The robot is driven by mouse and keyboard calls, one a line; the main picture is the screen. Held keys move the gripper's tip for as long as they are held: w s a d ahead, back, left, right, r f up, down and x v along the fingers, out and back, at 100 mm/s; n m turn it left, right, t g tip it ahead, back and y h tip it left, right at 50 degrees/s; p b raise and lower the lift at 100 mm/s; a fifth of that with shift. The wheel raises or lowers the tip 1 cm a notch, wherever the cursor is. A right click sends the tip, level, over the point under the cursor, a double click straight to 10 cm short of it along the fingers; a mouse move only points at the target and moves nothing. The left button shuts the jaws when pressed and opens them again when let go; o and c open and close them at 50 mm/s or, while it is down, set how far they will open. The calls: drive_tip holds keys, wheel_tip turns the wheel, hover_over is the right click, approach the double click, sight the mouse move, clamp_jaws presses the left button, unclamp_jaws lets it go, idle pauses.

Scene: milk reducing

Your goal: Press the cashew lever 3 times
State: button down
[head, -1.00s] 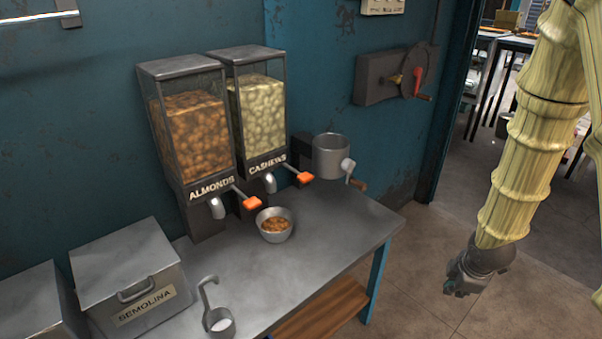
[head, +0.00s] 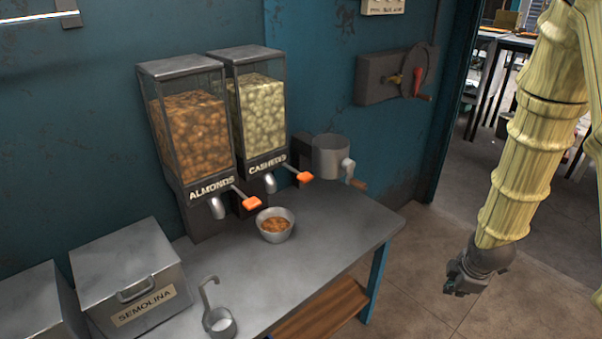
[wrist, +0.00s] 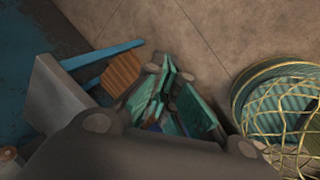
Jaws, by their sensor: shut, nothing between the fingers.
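The cashew dispenser (head: 262,118) stands against the blue wall, a clear bin of pale nuts over a dark base marked CASHEWS. Its lever (head: 305,177) has an orange tip and sticks out to the front right. The almond dispenser (head: 195,135) stands left of it, with its own orange lever (head: 251,203). A metal bowl (head: 275,225) holding some brown nuts sits on the table in front of the dispensers. My gripper (head: 456,289) hangs to the right of the table, well apart from the lever. It is shut and empty; its fingers also show in the wrist view (wrist: 165,100).
A grey metal table (head: 330,235) carries everything. A metal grinder (head: 331,156) with a crank stands right of the cashew lever. A SEMOLINA box (head: 128,268) and a small ladle (head: 219,322) are at the front left. The floor right of the table is clear.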

idle(0.3)
drive_tip(key=s+a+f+m+g+y, duration=0.1)
drive_tip(key=s+a+f+m, duration=0.4)
drive_tip(key=f, duration=0.3)
drive_tip(key=s+a+f+m+g, duration=0.1)
drive_tip(key=s+a+f+m, duration=0.1)
drive_tip(key=s+a+f, duration=0.5)
drive_tip(key=s+a+f+m, duration=0.2)
drive_tip(key=s+f+m, duration=0.1)
drive_tip(key=s+f, duration=0.2)
drive_tip(key=s+a+f+m+g, duration=0.1)
drive_tip(key=s+f+m, duration=0.3)
drive_tip(key=s, duration=0.5)
drive_tip(key=shift+s+a+f+m, duration=0.35)
drive_tip(key=shift+a+f, duration=0.15)
drive_tip(key=shift+f, duration=0.15)
drive_tip(key=shift+s, duration=0.1)
